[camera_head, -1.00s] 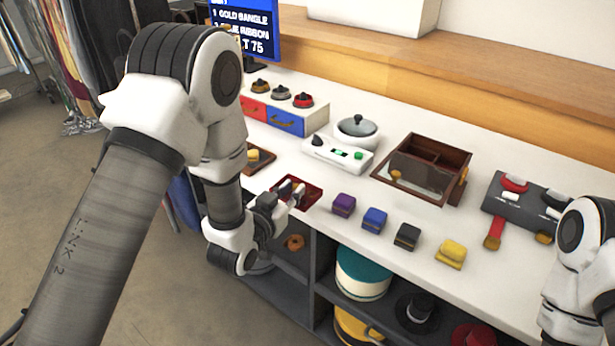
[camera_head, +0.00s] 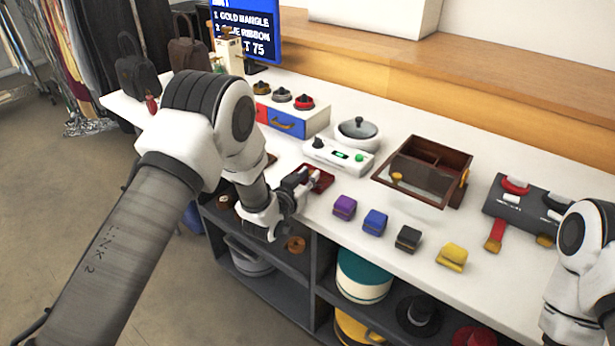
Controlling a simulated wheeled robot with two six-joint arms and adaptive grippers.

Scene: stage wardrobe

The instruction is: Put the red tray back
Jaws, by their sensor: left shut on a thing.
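The small dark-red tray (camera_head: 322,179) is at the front part of the white counter, left of the purple block. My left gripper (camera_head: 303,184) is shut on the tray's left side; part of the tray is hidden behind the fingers. I cannot tell whether the tray touches the counter or is slightly above it. My right arm shows at the right edge, but its gripper is out of view.
Purple (camera_head: 344,207), blue (camera_head: 375,222), black (camera_head: 408,238) and yellow (camera_head: 453,256) blocks stand in a row along the front. A screen (camera_head: 262,35) stands at the back.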

